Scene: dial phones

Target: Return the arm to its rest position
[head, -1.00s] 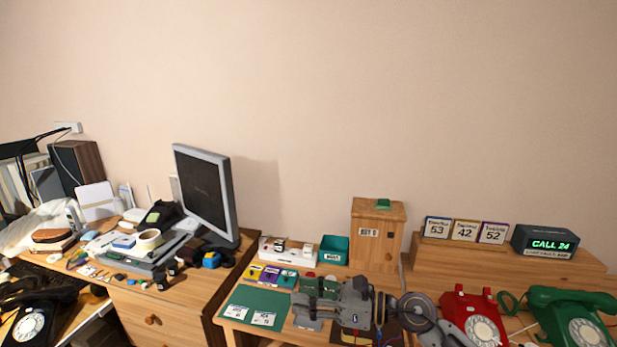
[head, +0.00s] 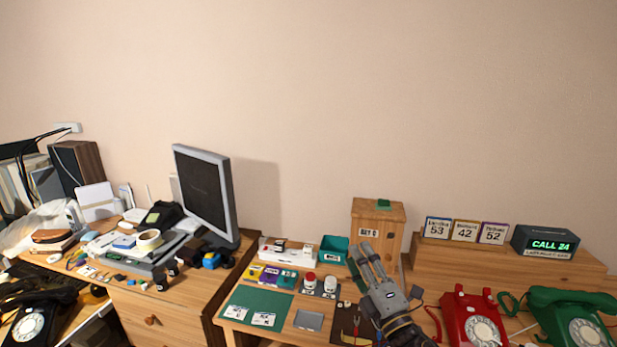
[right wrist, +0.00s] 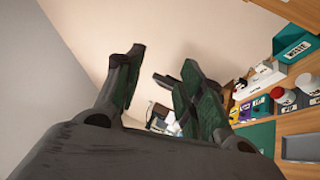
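My right gripper (head: 366,258) is open and empty, with its fingers pointing up and to the left, in front of the wooden box (head: 390,222). In the right wrist view its two dark green-padded fingers (right wrist: 158,88) stand apart with nothing between them. The right forearm comes in from the bottom edge, left of the red phone (head: 468,318). My left gripper and arm do not show in any view.
A green phone (head: 575,315) stands at the right below a lit "CALL 24" sign (head: 545,243). A red-topped and a white-topped item stand left of the gripper, near a green mat (head: 256,302). A monitor (head: 205,192) and clutter fill the left desk. The wall space above is free.

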